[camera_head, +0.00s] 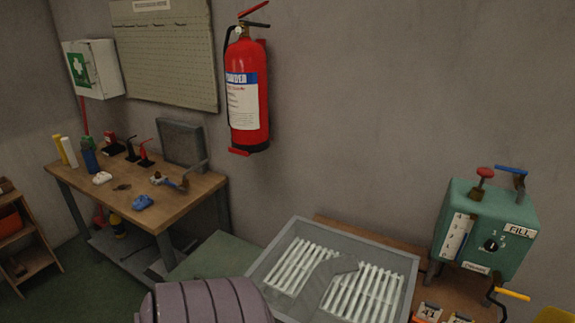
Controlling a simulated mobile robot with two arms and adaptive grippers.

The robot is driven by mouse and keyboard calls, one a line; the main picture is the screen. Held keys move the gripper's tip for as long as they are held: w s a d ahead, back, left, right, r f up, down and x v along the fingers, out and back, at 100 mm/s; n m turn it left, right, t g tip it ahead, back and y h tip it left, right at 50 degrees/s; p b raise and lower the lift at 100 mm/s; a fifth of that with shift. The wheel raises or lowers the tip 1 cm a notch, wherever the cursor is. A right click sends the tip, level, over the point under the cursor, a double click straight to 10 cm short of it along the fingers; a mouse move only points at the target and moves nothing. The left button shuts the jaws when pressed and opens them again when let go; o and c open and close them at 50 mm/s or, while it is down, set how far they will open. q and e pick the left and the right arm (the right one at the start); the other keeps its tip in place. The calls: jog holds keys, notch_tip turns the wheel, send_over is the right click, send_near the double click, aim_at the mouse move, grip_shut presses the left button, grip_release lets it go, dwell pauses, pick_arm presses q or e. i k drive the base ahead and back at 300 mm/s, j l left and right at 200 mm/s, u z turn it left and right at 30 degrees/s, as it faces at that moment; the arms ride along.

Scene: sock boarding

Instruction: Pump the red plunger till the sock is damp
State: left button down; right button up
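A teal machine box (487,228) stands at the right against the wall. A red plunger knob (485,172) sits on a short stem on its top, at the left. A blue-handled lever (511,171) is beside the knob. The box's front has a gauge strip, a black dial and a FILL label. A flat grey piece (326,286), possibly the sock, lies over the white slats of a grey tray (407,262) left of the box. I cannot tell whether it is damp. Neither of my grippers shows in this view.
A yellow-handled crank (512,294) sticks out below the box. A wooden workbench (180,212) with small tools and bottles stands at the left. A red fire extinguisher (246,95) hangs on the wall, with a pegboard (166,55) beside it.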

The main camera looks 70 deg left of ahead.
aim_at(484, 172)
jog(key=u, duration=1.3)
